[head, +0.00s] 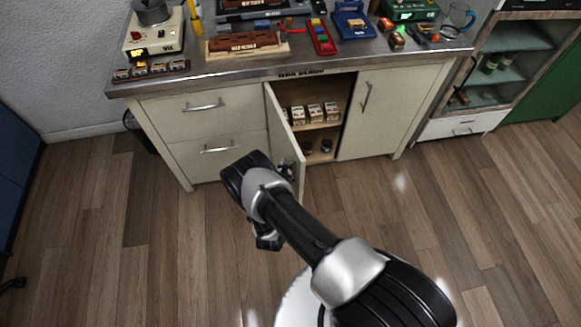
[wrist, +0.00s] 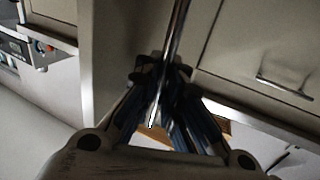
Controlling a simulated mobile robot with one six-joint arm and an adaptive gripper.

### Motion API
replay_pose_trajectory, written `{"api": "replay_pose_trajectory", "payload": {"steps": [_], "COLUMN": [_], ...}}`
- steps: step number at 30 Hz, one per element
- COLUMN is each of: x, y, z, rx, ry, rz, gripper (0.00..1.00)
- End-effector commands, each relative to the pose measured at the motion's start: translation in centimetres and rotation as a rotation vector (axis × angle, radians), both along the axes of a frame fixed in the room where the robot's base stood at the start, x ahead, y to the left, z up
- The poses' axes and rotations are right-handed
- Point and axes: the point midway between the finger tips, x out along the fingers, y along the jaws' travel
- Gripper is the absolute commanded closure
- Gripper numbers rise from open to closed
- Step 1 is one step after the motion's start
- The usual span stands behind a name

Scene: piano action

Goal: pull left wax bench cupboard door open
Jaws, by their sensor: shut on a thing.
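The left wax bench cupboard door (head: 278,115) is cream and hinged at its left side. In the head view it stands partly open, swung out toward me, with the shelves behind it showing. My gripper (head: 287,170) is at the door's outer side, partly hidden by my own wrist. In the wrist view my gripper (wrist: 163,72) is shut around a shiny metal bar handle (wrist: 179,30), which runs up between the fingers. The handle is hidden in the head view. The right cupboard door (head: 385,110) is closed, with a bar handle (head: 366,95).
Wooden shelves inside hold several small boxes (head: 314,113) and dark round items. Drawers (head: 200,103) with bar handles are left of the opening; one drawer handle (wrist: 285,88) shows in the wrist view. The benchtop (head: 215,68) is crowded. The wood floor (head: 150,265) in front is clear.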

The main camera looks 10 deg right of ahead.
Motion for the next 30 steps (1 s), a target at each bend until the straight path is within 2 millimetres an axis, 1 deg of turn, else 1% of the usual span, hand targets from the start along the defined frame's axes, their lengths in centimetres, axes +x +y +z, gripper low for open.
{"api": "replay_pose_trajectory", "payload": {"steps": [1, 9, 10, 19, 27, 30], "x": [-0.55, -0.58, -0.58, -0.33, -0.19, -0.42], "y": [-0.3, -0.33, -0.33, -0.16, -0.07, 0.08], "z": [-0.49, -0.55, -0.56, -0.33, -0.2, -0.2], "rx": [-0.005, -0.007, -0.007, -0.004, -0.002, -0.002], "ry": [0.015, 0.016, 0.016, 0.01, 0.006, 0.006], "rz": [-0.005, -0.005, -0.005, -0.002, -0.001, 0.0], "gripper": [1.0, 1.0, 0.92, 0.72, 0.71, 0.71]}}
